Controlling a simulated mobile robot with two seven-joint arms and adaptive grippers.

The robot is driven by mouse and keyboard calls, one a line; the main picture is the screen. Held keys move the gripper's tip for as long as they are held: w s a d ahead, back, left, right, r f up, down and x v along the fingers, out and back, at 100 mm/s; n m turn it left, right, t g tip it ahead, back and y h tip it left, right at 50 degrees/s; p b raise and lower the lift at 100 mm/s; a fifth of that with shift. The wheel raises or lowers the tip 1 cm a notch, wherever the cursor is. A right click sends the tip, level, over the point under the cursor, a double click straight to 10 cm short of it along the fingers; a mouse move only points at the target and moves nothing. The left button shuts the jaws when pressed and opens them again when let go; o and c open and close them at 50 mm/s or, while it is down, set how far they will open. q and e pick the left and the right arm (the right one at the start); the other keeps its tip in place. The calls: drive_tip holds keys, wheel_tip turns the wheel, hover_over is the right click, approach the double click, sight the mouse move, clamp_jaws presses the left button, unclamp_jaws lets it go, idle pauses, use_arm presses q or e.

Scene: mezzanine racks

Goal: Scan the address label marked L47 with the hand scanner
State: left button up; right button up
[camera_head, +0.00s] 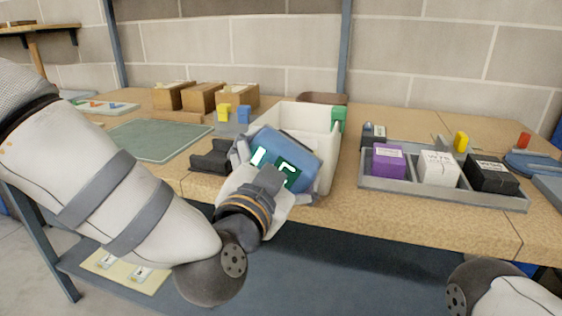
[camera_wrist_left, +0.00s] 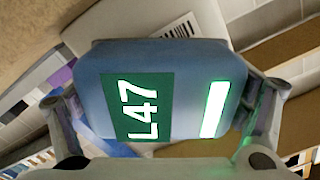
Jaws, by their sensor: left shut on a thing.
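The blue hand scanner (camera_head: 292,148) is held in my left gripper (camera_head: 265,180) in front of the white bin (camera_head: 325,170), above the table's front edge. Whether it touches the bin I cannot tell. In the left wrist view the scanner (camera_wrist_left: 215,65) sits between the two fingers of my left gripper (camera_wrist_left: 160,125). Its green screen reads L47, beside a bright white bar with a green glow. Beyond the scanner, a pale surface carries a barcode label (camera_wrist_left: 178,32), partly hidden; I cannot read its marking. My right gripper is out of view.
A black holder (camera_head: 212,158) stands left of the scanner. A grey tray (camera_head: 440,194) at right holds a purple, a white and a black box. Cardboard boxes (camera_head: 200,97) and a green mat (camera_head: 155,140) lie at back left. Small yellow and blue pieces stand near the bin.

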use_arm(q)
drive_tip(key=shift+s+a+r, duration=0.1)
drive_tip(key=shift+s+r, duration=0.05)
drive_tip(key=shift+s, duration=0.15)
drive_tip(key=p+v, duration=0.2)
drive_tip(key=v, duration=0.4)
drive_tip(key=shift+s+p, duration=0.2)
drive_tip(key=shift+p, duration=0.2)
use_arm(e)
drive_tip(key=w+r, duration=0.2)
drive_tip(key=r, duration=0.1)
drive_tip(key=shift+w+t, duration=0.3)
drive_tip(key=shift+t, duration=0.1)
